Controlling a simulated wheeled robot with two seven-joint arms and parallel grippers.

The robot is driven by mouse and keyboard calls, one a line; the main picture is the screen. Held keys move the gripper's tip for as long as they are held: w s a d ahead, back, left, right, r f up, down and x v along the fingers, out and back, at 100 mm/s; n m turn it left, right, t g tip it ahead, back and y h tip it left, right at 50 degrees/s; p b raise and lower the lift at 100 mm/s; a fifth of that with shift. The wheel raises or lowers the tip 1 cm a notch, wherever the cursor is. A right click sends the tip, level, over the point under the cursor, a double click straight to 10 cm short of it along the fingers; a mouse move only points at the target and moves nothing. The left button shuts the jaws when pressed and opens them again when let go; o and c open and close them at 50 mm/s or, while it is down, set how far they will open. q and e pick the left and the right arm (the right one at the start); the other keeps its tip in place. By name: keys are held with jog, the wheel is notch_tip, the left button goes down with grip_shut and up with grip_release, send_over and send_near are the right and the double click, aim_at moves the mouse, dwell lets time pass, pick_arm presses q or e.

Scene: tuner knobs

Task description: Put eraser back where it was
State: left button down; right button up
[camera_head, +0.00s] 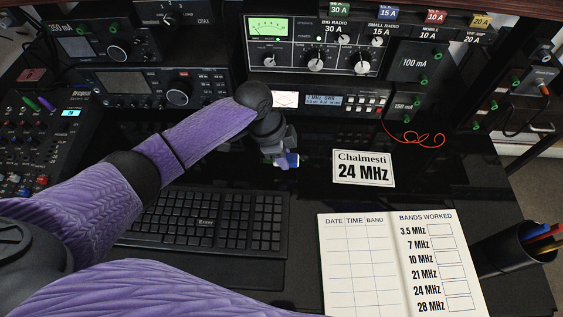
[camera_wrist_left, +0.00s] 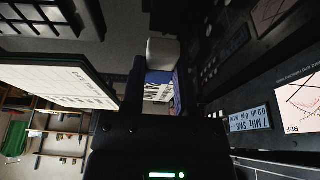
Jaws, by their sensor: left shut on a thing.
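My left gripper (camera_head: 284,161) is shut on the eraser (camera_head: 293,160), which is mostly hidden behind the fingers in the head view. In the left wrist view the eraser shows a pale, whitish end (camera_wrist_left: 162,52) and a blue sleeve with a white printed part between the fingers of my left gripper (camera_wrist_left: 160,95). The gripper points down over the black desk, in front of the radio stack and beyond the keyboard's upper right corner. I cannot tell whether the eraser touches the desk. My right gripper is not in view.
A black keyboard (camera_head: 205,222) lies in front of the gripper. A "Chalmesti 24 MHz" card (camera_head: 363,168) stands to its right. An open logbook (camera_head: 400,262) and a pen cup (camera_head: 515,248) are at the right. Radios with knobs (camera_head: 340,45) line the back. Bare desk lies between keyboard and card.

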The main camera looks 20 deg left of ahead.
pick_arm(q)
notch_tip(320, 180, down, 3)
jog(key=shift+r+b, duration=0.15)
jog(key=shift+b, duration=0.25)
jog(key=shift+r, duration=0.1)
jog(key=shift+c, duration=2.3)
grip_release()
jog(key=shift+o, duration=0.4)
jog(key=p+v, duration=0.5)
jog(key=v, duration=0.7)
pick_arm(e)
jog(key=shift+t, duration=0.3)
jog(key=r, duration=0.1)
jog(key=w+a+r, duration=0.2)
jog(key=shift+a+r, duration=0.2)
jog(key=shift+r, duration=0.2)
